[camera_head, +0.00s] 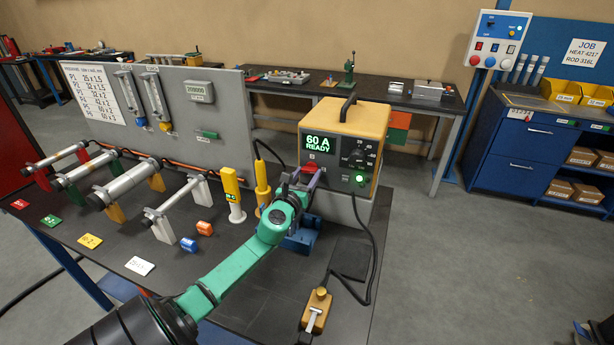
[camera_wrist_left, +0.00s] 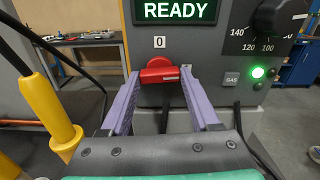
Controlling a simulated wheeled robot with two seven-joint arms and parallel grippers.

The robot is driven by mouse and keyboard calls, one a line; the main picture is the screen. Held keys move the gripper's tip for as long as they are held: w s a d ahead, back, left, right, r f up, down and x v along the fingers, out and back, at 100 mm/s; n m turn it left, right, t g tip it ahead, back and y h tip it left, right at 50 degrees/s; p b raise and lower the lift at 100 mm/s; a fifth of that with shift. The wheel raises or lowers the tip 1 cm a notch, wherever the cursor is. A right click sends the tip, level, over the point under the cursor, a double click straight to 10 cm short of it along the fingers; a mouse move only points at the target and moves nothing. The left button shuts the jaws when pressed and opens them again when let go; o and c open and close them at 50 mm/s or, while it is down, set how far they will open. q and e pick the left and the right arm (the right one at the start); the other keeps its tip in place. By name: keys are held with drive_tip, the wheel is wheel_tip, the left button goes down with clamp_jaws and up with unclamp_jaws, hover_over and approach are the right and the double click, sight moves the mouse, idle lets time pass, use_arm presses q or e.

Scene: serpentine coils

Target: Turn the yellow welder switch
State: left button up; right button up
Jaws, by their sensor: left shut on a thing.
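The yellow welder (camera_head: 345,122) stands on the bench, its green display reading "60 A READY". Its red switch (camera_wrist_left: 160,74) sits below the display in the left wrist view, with a "0" label above it and a partly hidden pale label at its right. The red handle lies roughly sideways. My left gripper (camera_head: 306,172) is at the front of the welder; its purple fingers (camera_wrist_left: 159,80) are closed on the red switch, one on each side. In the head view the fingers partly cover the switch. My right gripper is not in view.
A green light (camera_wrist_left: 258,72) glows right of the switch, below the current dial (camera_wrist_left: 280,18). A yellow torch (camera_head: 262,180) and a yellow post (camera_head: 232,192) stand left of my arm. A ground clamp (camera_head: 317,308) with a black cable lies at the bench's front right.

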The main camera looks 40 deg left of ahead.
use_arm(q)
drive_tip(key=n+b, duration=0.1)
drive_tip(key=n, duration=0.3)
drive_tip(key=shift+f, duration=0.1)
drive_tip(key=n, duration=0.4)
drive_tip(key=shift+n+b, duration=0.3)
drive_tip(key=shift+b, duration=0.1)
drive_tip(key=n, duration=0.4)
drive_tip(key=shift+n, duration=2.2)
drive_tip(key=o, duration=1.4)
drive_tip(key=shift+c, duration=0.2)
